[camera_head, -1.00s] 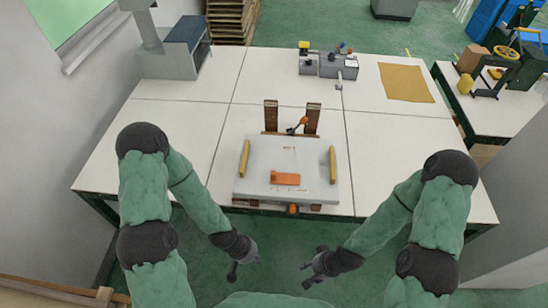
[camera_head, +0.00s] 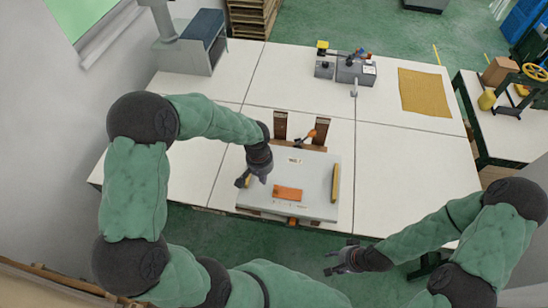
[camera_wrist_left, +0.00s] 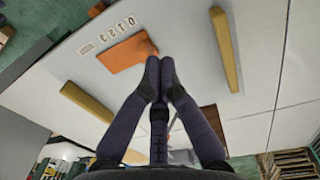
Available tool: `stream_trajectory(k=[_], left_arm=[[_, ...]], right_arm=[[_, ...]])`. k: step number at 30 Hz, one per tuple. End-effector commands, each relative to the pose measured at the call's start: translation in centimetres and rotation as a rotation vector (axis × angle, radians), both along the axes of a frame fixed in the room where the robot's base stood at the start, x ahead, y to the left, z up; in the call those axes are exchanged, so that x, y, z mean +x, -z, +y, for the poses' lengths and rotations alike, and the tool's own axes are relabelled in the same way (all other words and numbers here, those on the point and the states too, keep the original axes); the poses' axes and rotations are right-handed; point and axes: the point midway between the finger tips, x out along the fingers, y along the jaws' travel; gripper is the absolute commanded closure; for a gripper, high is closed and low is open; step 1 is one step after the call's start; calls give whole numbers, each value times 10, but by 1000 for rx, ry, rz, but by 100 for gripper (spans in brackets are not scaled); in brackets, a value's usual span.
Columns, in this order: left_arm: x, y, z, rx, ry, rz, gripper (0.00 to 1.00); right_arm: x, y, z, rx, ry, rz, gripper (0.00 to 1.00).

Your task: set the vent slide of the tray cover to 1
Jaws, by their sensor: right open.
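The tray cover (camera_head: 315,180) is a flat light-grey plate on the table. Its orange vent slide (camera_head: 287,193) lies near the front edge and also shows in the left wrist view (camera_wrist_left: 125,53), beside a number strip (camera_wrist_left: 108,33). I cannot tell which number it marks. My left gripper (camera_head: 253,182) is over the cover's left part. In the left wrist view its fingertips (camera_wrist_left: 160,64) meet, with nothing visible between them, by the slide's edge; contact is unclear. My right gripper (camera_head: 332,262) is open and empty in front of the table, away from the cover.
A yellow bar (camera_head: 335,183) stands on the cover's right side; the left one is hidden by my left arm in the head view. Brown posts (camera_head: 320,130) rise behind the cover. A grey device (camera_head: 350,70) and a yellow mat (camera_head: 425,92) lie farther back. The table's right side is clear.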

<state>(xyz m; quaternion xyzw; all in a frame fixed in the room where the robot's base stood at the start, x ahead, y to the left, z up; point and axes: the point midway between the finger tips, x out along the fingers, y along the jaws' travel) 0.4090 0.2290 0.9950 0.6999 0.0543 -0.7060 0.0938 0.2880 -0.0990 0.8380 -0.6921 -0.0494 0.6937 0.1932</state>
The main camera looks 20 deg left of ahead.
Motion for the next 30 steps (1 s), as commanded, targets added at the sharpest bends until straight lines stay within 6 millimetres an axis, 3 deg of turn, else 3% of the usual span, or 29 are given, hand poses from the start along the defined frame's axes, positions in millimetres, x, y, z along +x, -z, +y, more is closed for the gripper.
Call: stream_trajectory(k=[1,5,15,30], left_arm=[[2,-12,6,18,-8,-3,100],[3,-24,16,50,-23,-2,100],[3,-25,18,58,-26,0,100],[3,4,18,57,-25,-1,100]], right_arm=[[0,-6,0,0,0,0,52],[0,-9,0,0,0,0,52],[0,-8,0,0,0,1,52],[0,17,0,0,0,0,52]])
